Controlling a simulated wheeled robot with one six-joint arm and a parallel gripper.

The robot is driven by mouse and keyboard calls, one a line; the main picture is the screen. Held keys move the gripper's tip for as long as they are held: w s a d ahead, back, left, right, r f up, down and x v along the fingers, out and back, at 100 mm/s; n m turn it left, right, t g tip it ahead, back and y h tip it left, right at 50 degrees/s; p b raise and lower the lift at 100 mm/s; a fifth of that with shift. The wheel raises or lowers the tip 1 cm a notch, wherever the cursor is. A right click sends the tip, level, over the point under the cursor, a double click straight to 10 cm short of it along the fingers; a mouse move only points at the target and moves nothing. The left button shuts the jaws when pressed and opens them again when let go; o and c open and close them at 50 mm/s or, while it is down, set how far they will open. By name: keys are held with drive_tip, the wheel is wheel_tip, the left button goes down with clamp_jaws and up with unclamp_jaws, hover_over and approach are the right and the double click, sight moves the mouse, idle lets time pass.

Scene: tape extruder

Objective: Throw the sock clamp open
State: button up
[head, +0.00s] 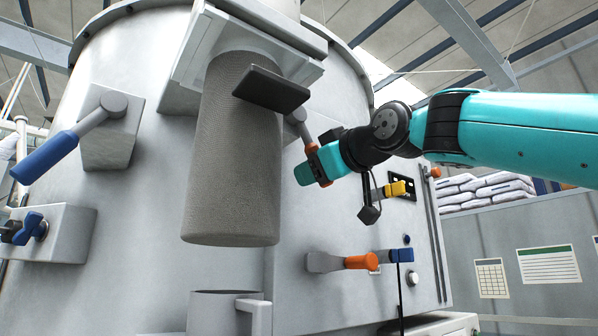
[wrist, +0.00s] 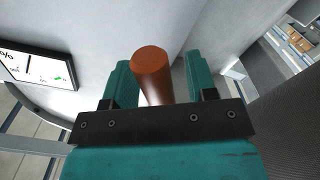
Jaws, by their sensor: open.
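The grey mesh sock (head: 232,160) hangs from the square outlet on the big metal vessel. A dark flat clamp plate (head: 270,89) lies across its upper front. From the plate a grey lever arm (head: 299,122) runs down to an orange handle (head: 312,151). My gripper (head: 318,166) is at this handle, right of the sock. In the wrist view the orange handle (wrist: 151,62) stands between the two teal fingers of my open gripper (wrist: 158,80). Gaps show on both sides of it, so the fingers straddle it without visible grip. The clamp's contact with the sock is partly hidden.
A blue-handled lever (head: 48,155) sticks out at left. A yellow handle (head: 396,189) and another orange handle (head: 360,262) with a blue one (head: 400,255) are below my arm. A grey mug-like container (head: 222,313) stands under the sock.

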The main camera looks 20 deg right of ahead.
drive_tip(key=shift+w, duration=0.55)
clamp_jaws()
drive_tip(key=shift+d, duration=0.1)
